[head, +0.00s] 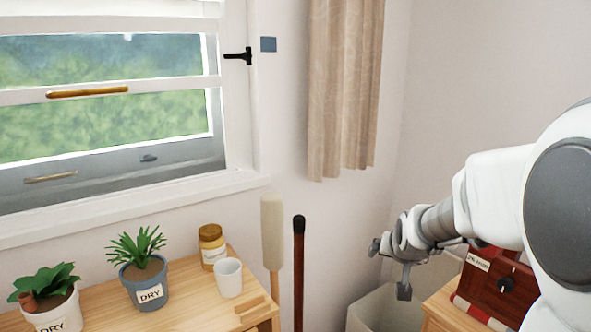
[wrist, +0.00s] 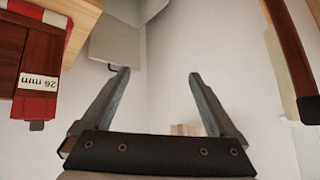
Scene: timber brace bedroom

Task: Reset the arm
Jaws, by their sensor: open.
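My gripper (head: 389,270) reaches in from the right in the head view, with my white arm behind it. It is in the air above a pale bin and to the right of two upright poles. In the wrist view my gripper (wrist: 158,75) shows two grey fingers spread wide apart, with nothing between them but the pale wall behind. It is open and empty and touches nothing that I can see.
Below my gripper is the pale bin (head: 385,310). A dark red box (head: 495,288) sits on a wooden surface beside my arm. A dark pole (head: 298,265) and a pale pole (head: 272,232) stand by a wooden table (head: 195,312) holding potted plants, a jar and a white cup (head: 228,279).

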